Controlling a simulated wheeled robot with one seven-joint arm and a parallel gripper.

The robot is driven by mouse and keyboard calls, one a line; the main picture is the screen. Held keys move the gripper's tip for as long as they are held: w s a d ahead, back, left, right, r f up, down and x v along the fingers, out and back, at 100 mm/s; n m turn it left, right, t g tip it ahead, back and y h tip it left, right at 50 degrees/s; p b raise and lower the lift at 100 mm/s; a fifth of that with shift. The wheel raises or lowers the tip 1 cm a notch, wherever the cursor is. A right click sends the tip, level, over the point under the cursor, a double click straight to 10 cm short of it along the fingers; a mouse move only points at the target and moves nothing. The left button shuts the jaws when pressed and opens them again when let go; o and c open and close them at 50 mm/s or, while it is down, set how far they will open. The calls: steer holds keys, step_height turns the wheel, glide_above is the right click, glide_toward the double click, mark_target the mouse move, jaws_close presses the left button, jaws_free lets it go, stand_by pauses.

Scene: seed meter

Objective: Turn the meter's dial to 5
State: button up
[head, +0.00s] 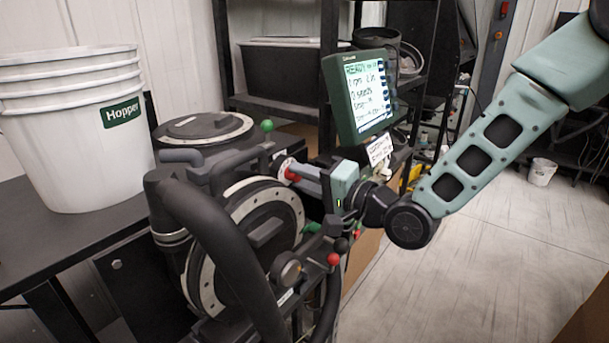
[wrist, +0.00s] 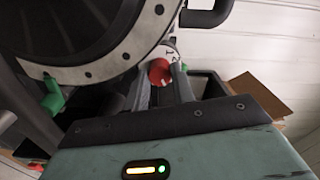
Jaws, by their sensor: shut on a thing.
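The meter (head: 252,250) is a dark machine with a round, pale-rimmed disc on its front. Its dial has a red knob and a white face, on the meter's right side in the head view (head: 290,172). In the wrist view the red knob (wrist: 160,72) sits at my fingertips, with part of the white face (wrist: 171,52) and a few dark marks showing behind it. My gripper (head: 297,173) reaches in from the right and is shut on the red knob (head: 291,174). The number the dial points to cannot be read.
A green-framed screen (head: 358,95) stands just above my gripper. A green-knobbed lever (head: 267,126) and a red-knobbed lever (head: 333,259) stick out nearby. A thick black hose (head: 215,235) curves in front. A white Hopper bucket (head: 75,135) stands left. Open floor lies right.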

stand_by(0.4)
steer(key=o, duration=1)
steer(key=p+v, duration=1.6)
steer(key=v, duration=0.1)
steer(key=shift+d, duration=0.2)
steer(key=shift+s+f, duration=0.15)
